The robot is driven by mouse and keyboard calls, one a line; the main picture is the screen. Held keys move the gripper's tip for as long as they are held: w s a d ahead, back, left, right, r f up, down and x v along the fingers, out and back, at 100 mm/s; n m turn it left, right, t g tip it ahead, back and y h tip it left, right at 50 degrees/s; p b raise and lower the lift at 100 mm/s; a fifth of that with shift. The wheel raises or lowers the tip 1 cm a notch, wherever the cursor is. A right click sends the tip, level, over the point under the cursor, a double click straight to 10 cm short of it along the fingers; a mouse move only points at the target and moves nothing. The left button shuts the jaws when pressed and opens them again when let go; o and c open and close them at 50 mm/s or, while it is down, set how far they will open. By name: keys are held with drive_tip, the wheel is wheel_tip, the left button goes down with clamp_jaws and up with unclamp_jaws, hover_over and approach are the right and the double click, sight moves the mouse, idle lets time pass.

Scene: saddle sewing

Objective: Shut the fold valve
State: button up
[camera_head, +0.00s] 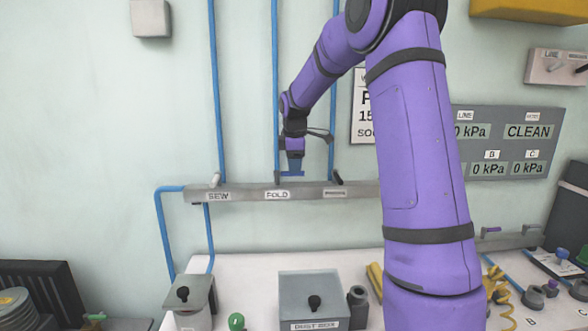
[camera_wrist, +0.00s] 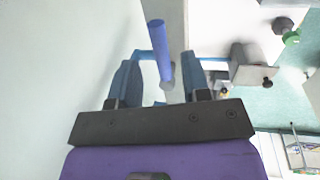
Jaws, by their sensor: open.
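The fold valve sits above the FOLD label on the grey manifold bar (camera_head: 245,194) on the wall. In the head view my gripper (camera_head: 292,172) is just above the bar at this valve and largely covers it. In the wrist view my gripper (camera_wrist: 160,64) is open, with one finger on each side of a blue-violet lever (camera_wrist: 158,36). The lever appears to be the fold valve's handle.
The SEW valve's pale handle (camera_head: 215,179) is to the left, and a dark handle (camera_head: 338,178) is to the right. Blue pipes (camera_head: 213,80) run up the wall. Below, a grey box (camera_head: 188,299) and the dust box (camera_head: 314,292) stand on the white bench.

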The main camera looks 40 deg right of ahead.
wheel_tip(320, 180, up, 8)
drive_tip(key=s, duration=0.1)
drive_tip(key=shift+s+a+r, duration=0.2)
drive_tip(key=shift+a+r, duration=0.05)
drive_tip(key=shift+a, duration=0.2)
drive_tip(key=s+a+r+m+t, duration=0.1)
drive_tip(key=s+a+r+m, duration=0.15)
drive_tip(key=s+a, duration=0.55)
drive_tip(key=s+a+r+m+t, duration=0.1)
drive_tip(key=s+a+r+m, duration=0.15)
drive_tip(key=s+a, duration=0.55)
drive_tip(key=s+a+f+m, duration=0.3)
drive_tip(key=s, duration=0.6)
drive_tip(key=s+a+f+m+t+y, duration=0.1)
drive_tip(key=s+a+f+m, duration=0.2)
drive_tip(key=s, duration=0.6)
drive_tip(key=shift+s+f, duration=0.35)
drive_tip(key=shift+f, duration=0.15)
